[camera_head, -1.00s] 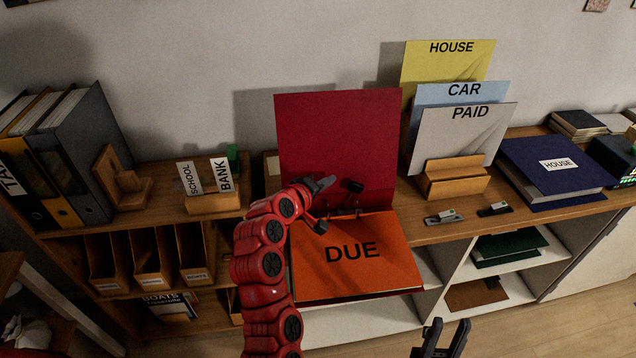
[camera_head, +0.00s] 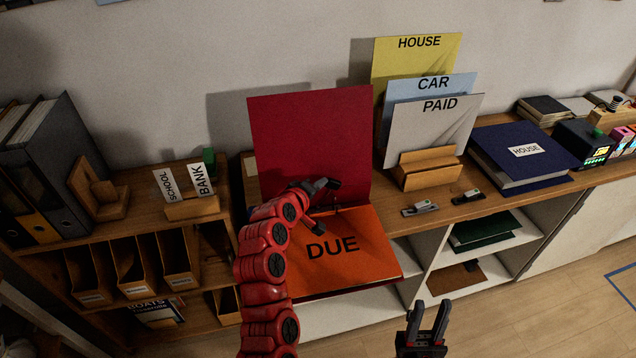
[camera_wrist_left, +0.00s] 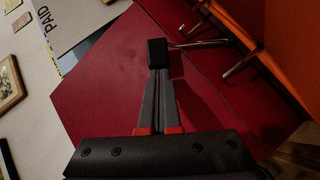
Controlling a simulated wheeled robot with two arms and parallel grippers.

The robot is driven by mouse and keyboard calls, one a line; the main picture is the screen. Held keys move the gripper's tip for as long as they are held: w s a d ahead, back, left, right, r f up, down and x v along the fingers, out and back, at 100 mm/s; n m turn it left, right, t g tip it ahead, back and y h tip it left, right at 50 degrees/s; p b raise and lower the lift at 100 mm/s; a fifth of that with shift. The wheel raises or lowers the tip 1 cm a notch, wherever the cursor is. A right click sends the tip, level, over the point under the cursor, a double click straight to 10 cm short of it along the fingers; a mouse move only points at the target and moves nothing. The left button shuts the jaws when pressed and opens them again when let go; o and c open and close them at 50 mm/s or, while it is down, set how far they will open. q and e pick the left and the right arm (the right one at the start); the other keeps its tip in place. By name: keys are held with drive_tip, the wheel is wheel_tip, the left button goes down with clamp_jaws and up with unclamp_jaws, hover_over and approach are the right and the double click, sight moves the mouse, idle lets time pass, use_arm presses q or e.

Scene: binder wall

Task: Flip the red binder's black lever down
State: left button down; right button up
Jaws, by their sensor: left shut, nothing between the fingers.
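The red binder (camera_head: 310,140) stands open on the shelf top, its red cover upright and an orange "DUE" sheet (camera_head: 345,250) lying in front. The black lever (camera_head: 334,183) sticks up near the hinge. In the left wrist view the lever's black tip (camera_wrist_left: 157,50) is right at my fingertips, with its metal arm running right to the rings. My left gripper (camera_head: 318,186) is shut and empty, its tips at the lever; whether they touch, I cannot tell. It also shows in the left wrist view (camera_wrist_left: 158,78). My right gripper (camera_head: 430,306) is open and empty, low in front of the shelf.
A wooden holder (camera_head: 428,172) with PAID, CAR and HOUSE folders stands right of the binder. A blue binder (camera_head: 520,155) lies further right. SCHOOL and BANK cards (camera_head: 190,208) stand to the left. The floor at front right is clear.

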sight(341, 185)
use_arm(q)
drive_tip(key=d+p, duration=0.1)
drive_tip(key=d+m+g+y+p, duration=0.1)
drive_tip(key=shift+w+d+r+p, duration=0.15)
drive_tip(key=shift+w+d+p, duration=0.2)
drive_tip(key=shift+p, duration=0.05)
drive_tip(key=d, duration=0.1)
drive_tip(key=f+m+y, duration=0.1)
drive_tip(key=d+g+y, duration=0.1)
drive_tip(key=shift+w+d+f, duration=0.25)
drive_tip(key=shift+w+d, duration=0.1)
drive_tip(key=d+f+m+y+b, duration=0.1)
drive_tip(key=b, duration=0.1)
drive_tip(key=w+d+f+m+g+y+b, duration=0.1)
drive_tip(key=d+f+y+b, duration=0.1)
drive_tip(key=b, duration=0.1)
drive_tip(key=shift+d, duration=0.1)
drive_tip(key=shift+r, duration=0.3)
drive_tip(key=shift+a, duration=0.25)
drive_tip(key=shift+s+a, duration=0.25)
drive_tip(key=shift+a, duration=0.4)
